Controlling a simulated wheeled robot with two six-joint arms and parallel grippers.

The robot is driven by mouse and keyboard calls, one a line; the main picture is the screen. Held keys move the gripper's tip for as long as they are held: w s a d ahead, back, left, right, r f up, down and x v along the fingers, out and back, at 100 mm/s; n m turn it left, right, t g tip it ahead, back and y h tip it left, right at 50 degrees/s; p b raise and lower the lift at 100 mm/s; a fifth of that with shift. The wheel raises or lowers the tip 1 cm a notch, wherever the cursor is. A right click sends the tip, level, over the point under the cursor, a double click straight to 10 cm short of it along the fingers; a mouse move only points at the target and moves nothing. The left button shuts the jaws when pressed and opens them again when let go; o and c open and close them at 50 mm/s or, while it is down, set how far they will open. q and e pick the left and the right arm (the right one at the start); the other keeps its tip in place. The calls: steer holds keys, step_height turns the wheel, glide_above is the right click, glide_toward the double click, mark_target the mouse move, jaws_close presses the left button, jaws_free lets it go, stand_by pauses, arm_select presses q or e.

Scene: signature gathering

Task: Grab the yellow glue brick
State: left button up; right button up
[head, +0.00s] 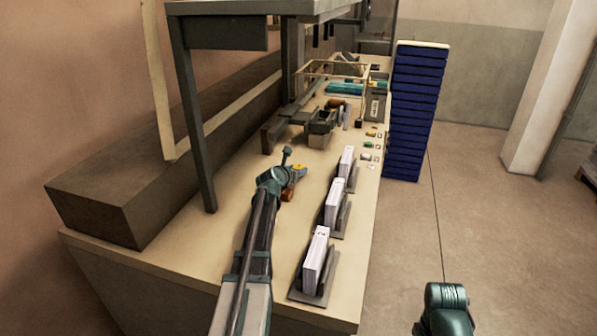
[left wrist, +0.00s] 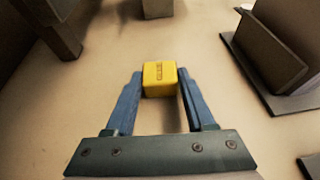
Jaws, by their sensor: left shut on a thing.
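The yellow glue brick (left wrist: 159,78) is a small block with dark marking on one face. In the left wrist view it sits between the tips of the two blue fingers of my left gripper (left wrist: 160,80), which is shut on it. In the head view the left gripper (head: 299,171) is over the workbench, and only a little yellow shows at its tips. Whether the brick touches the bench is hard to tell. My right gripper is not in view; only part of my right arm shows at the bottom right.
The bench (head: 225,240) carries a row of white paper stacks (head: 317,262) in dark holders to the right of the gripper. A vise-like tool (head: 318,122) stands behind. A dark block (head: 110,200) lies along the left wall. Blue stacked crates (head: 414,110) stand right of the bench.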

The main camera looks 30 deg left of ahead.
arm_select(q)
jaws_close()
steer(key=shift+r, duration=0.15)
step_height(320, 180, up, 10)
steer(key=p, duration=1)
